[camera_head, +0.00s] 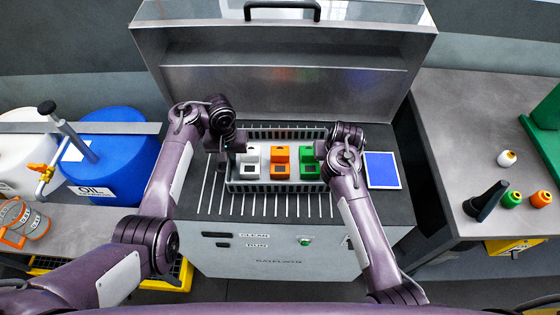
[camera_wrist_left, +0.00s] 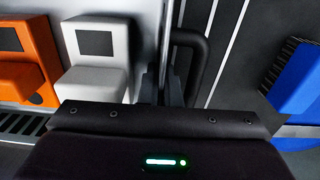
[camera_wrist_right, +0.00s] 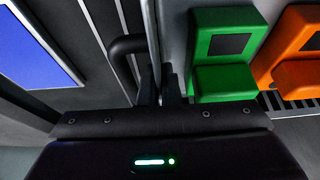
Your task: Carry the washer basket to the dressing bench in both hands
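The washer basket (camera_head: 277,187) is a wire-sided grey tray standing on the ribbed top of the washer. It holds a white block (camera_head: 250,163), an orange block (camera_head: 280,162) and a green block (camera_head: 307,163) in a row. My left gripper (camera_head: 233,150) is at its left end, with its fingers (camera_wrist_left: 163,90) by the end wall and the black loop handle (camera_wrist_left: 201,65). My right gripper (camera_head: 324,152) is at the right end, its fingers (camera_wrist_right: 158,88) beside the other black handle (camera_wrist_right: 122,55). The fingertips are partly hidden, so whether they are closed on the basket is unclear.
The washer's raised steel lid (camera_head: 280,75) stands behind the basket. A blue panel (camera_head: 381,169) lies right of it. A blue oil drum (camera_head: 115,150) stands at left.

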